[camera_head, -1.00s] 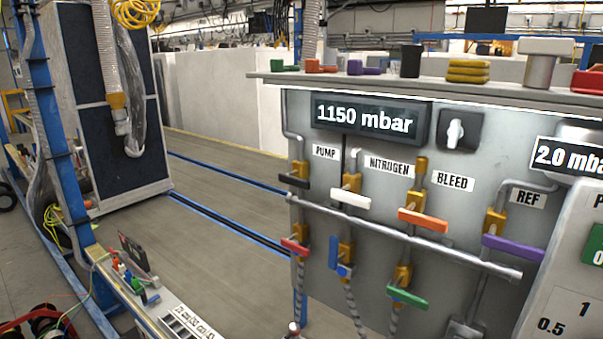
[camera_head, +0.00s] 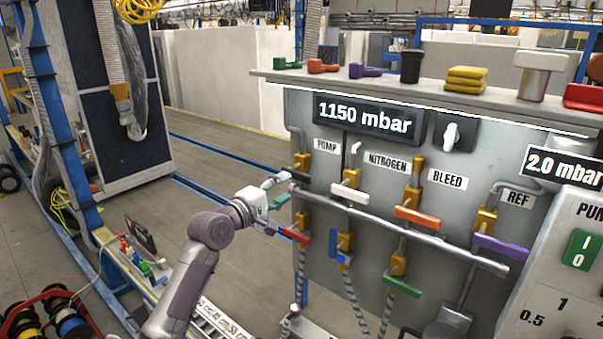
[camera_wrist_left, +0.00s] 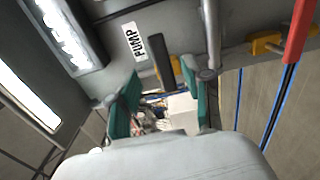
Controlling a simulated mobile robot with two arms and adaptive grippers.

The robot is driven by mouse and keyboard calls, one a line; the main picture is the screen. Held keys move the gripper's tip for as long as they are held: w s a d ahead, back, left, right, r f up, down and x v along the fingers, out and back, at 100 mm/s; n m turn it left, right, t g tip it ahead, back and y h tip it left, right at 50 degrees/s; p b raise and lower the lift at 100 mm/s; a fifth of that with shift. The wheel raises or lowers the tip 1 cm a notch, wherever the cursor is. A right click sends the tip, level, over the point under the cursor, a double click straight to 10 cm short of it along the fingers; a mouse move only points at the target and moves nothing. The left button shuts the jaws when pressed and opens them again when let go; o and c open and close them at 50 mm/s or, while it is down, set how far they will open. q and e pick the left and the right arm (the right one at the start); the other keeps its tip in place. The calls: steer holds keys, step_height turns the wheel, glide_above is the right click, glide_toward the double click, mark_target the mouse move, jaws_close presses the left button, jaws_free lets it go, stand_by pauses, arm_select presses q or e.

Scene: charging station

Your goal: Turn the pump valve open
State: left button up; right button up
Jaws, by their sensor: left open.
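The pump valve has a black bar handle (camera_wrist_left: 163,62) beside the PUMP label in the left wrist view. In the head view the handle (camera_head: 299,176) is largely hidden at the tip of my left gripper (camera_head: 283,190), below its yellow valve body (camera_head: 302,161). My left gripper is open. In the left wrist view its teal fingers (camera_wrist_left: 160,92) stand one on each side of the handle's near end, with gaps showing. I cannot tell how deep the handle sits between them. My right gripper is not in view.
A red handle (camera_head: 294,236) lies just below my gripper. The white nitrogen handle (camera_head: 350,193) and orange bleed handle (camera_head: 417,214) are to the right. A grey pipe (camera_head: 400,234) crosses the panel. The display (camera_head: 365,119) reads 1150 mbar. Left of the panel is open floor.

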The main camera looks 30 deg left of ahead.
mark_target(300, 178)
arm_select(q)
steer(key=w, duration=0.2)
steer(key=w+p, duration=0.1)
steer(key=w, duration=0.5)
steer(key=shift+d+f, duration=0.1)
steer(key=shift+d, duration=0.2)
steer(key=shift+c, duration=0.2)
jaws_close()
